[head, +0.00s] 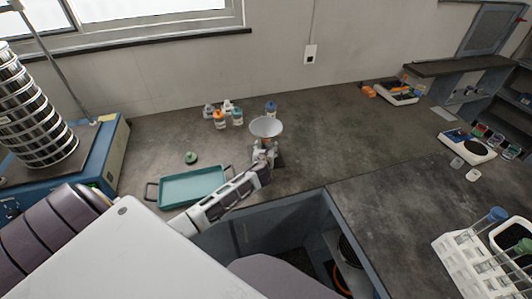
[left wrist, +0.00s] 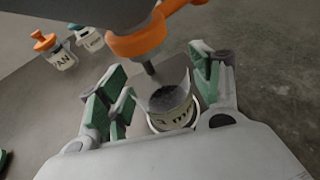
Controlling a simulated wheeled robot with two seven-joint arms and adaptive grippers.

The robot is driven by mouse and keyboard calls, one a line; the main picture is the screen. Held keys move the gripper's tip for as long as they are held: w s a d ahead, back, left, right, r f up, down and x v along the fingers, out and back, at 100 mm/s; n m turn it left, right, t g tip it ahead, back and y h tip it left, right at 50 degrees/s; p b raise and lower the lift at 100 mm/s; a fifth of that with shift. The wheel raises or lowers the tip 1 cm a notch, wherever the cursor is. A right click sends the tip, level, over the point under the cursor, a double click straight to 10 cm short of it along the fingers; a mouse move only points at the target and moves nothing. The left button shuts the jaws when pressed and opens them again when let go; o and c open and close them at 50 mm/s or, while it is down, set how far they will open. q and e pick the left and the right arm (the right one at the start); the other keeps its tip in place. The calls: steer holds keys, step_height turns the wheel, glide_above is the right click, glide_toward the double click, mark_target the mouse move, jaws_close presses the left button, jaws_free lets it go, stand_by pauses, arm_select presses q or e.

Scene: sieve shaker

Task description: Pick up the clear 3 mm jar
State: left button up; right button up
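A clear jar (left wrist: 168,103) with a pale label and dark contents stands below the funnel spout in the left wrist view. The label is only partly readable, ending in what looks like "mm". My left gripper (left wrist: 163,95) has its green-padded fingers on either side of the jar, with a small gap visible at the left finger. In the head view my left gripper (head: 264,152) is under the grey funnel (head: 266,127) and mostly hides the jar. My right gripper is not in view.
The funnel's orange holder (left wrist: 145,38) hangs close above the jar and fingers. Several small bottles (head: 220,119) stand behind, left of the funnel.

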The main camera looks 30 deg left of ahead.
arm_select(q)
steer(key=c, duration=0.8)
steer(key=shift+r, duration=0.15)
steer(key=shift+c, duration=0.2)
